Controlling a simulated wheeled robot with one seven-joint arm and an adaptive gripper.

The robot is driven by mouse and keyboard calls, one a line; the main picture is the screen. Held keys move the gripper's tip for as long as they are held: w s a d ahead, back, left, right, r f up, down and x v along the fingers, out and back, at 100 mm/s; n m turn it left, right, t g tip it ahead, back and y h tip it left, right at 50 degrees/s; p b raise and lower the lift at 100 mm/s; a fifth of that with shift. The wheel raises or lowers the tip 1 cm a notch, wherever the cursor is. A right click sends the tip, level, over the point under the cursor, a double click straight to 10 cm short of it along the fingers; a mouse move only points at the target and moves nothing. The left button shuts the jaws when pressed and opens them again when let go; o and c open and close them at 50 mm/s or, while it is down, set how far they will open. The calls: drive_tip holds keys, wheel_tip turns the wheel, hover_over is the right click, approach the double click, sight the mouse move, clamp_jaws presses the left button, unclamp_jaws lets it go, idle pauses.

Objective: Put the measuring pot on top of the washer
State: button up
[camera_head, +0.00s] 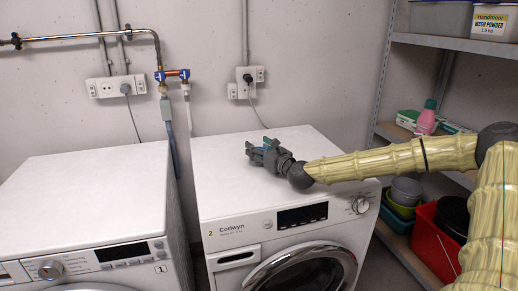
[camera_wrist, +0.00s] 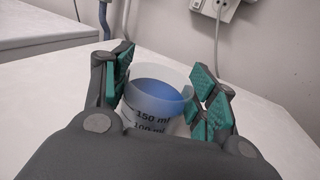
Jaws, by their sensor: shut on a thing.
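The measuring pot (camera_wrist: 152,100) is a small translucent cup with blue inside and "150 ml" and "100 ml" marks. It shows in the wrist view between the two teal-padded fingers of my gripper (camera_wrist: 165,90), which is shut on it. In the head view my gripper (camera_head: 264,152) is over the white top of the right-hand washer (camera_head: 228,180), marked 2 Corlwyn. The pot is hardly visible there, behind the fingers. I cannot tell whether its base touches the washer top.
A second washer (camera_head: 70,205), marked 1, stands to the left across a narrow gap. Pipes and a blue-handled valve (camera_head: 172,75) are on the back wall. A metal shelf (camera_head: 440,42) with boxes and a pink bottle (camera_head: 427,118) stands at right. Much of both washer tops is clear.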

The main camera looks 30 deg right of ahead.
drive_tip(key=o, duration=1)
drive_tip(key=shift+o, duration=0.2)
drive_tip(key=shift+r+p, duration=0.2)
drive_tip(key=shift+p, duration=0.1)
drive_tip(key=shift+s+f, duration=0.1)
drive_tip(key=shift+s, duration=0.1)
drive_tip(key=s, duration=0.7)
drive_tip(key=shift+s+d+p, duration=0.2)
drive_tip(key=shift+d+p, duration=0.1)
drive_tip(key=shift+d, duration=0.1)
drive_tip(key=shift+s+d+p, duration=0.1)
drive_tip(key=shift+s+p, duration=0.4)
drive_tip(key=shift+s, duration=1.55)
